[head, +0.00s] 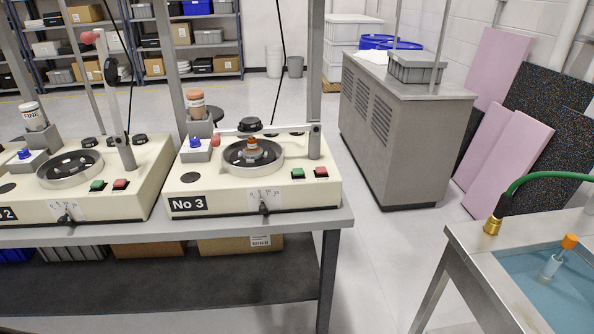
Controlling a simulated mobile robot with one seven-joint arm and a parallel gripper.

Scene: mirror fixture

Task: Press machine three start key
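Machine three (235,195), a cream box labelled "No 3" on its front left, stands on the bench near its right end. A green key (298,173) and a red key (321,172) sit side by side at its right. I see no readable lettering on either key, so the start key's marking cannot be told; green is one of the two. A round dark plate in a metal ring (252,152) holds an orange-brown piece (253,143) at its middle. A lever with a scale (263,207) is on its front. My gripper is not in view.
A similar machine (85,175), labelled with a 2, stands to the left. Metal uprights rise behind the machines. At the right is a metal sink table (470,250) with a green hose (545,176). Open floor (385,255) lies between bench and sink.

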